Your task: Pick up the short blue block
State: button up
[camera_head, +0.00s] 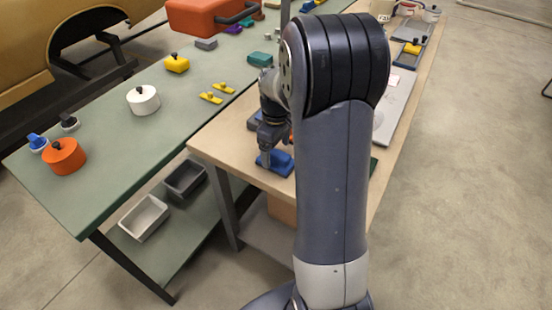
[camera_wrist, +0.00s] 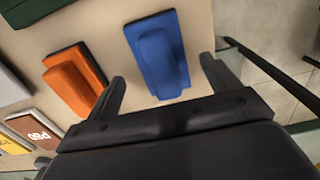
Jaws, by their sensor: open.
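A blue block (camera_wrist: 158,52) with a raised, narrower bar along its top lies on the light wooden table. It also shows in the head view (camera_head: 283,163), partly behind my gripper and arm. My gripper (camera_wrist: 163,68) is open and empty, with one finger on each side of the near end of the blue block in the wrist view. In the head view my gripper (camera_head: 266,161) points down at the block. The exact gap in height between fingertips and block cannot be told.
An orange block (camera_wrist: 72,82) of similar shape lies left of the blue one. A card with lettering (camera_wrist: 35,131) lies farther left. The table edge is close on the right in the wrist view. A green table (camera_head: 110,135) with pots and small blocks stands on the left.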

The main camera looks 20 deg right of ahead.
aim_at(276, 152)
notch_tip(276, 152, down, 3)
jog(key=shift+a+f, duration=0.1)
jog(key=shift+f, duration=0.05)
jog(key=c, duration=1.1)
notch_tip(276, 152, up, 10)
jog(key=shift+r, duration=0.1)
jog(key=o, duration=0.4)
jog(key=shift+c, duration=1.3)
